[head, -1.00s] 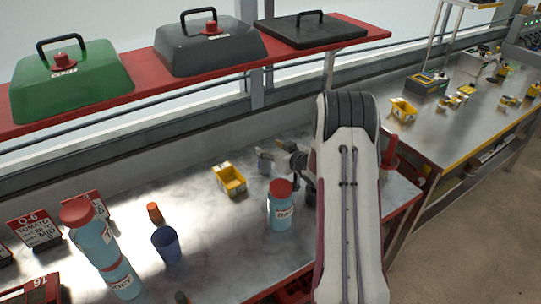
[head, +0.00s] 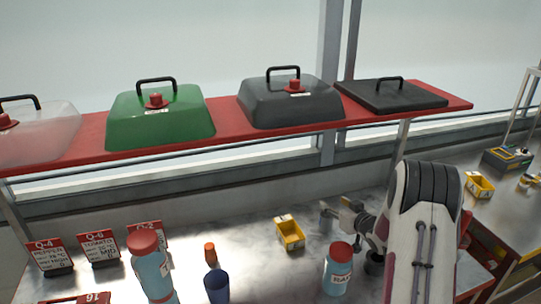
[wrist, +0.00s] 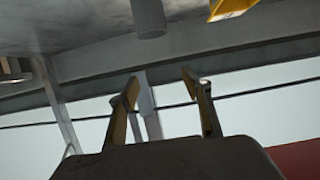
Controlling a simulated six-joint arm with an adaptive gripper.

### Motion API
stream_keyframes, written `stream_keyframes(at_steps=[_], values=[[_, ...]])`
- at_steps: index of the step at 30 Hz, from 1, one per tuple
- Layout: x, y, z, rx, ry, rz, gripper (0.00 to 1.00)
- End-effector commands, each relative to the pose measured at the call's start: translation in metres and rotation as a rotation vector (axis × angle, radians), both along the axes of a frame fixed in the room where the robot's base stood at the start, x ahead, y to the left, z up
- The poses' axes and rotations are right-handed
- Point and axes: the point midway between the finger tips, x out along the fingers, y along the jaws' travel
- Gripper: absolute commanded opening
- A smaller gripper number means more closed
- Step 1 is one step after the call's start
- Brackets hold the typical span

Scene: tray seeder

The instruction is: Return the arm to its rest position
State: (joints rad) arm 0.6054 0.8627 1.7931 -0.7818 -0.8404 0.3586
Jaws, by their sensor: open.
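My arm reaches over the metal bench from the right in the head view. My gripper (head: 336,212) is above the bench, just behind and right of a small yellow bin (head: 290,233), and appears apart from it. In the wrist view my gripper (wrist: 160,88) has its two fingers spread, with nothing between them. Part of a yellow bin (wrist: 232,8) shows at that view's top edge.
A red shelf (head: 225,130) with green (head: 160,120) and grey (head: 290,103) lids runs above the bench. A red-capped bottle (head: 338,270) stands close to my arm.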

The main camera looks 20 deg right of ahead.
Motion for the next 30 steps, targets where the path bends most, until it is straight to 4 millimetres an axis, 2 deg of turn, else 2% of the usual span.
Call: stream_keyframes(at_steps=[7,12,23,30], values=[[0.006,0.003,0.010,0.001,-0.012,-0.004,0.49],[0.022,0.014,0.040,0.006,-0.049,-0.014,0.49],[0.012,0.029,0.084,-0.050,0.020,-0.064,0.49],[-0.003,0.046,0.120,-0.083,0.072,-0.100,0.49]])
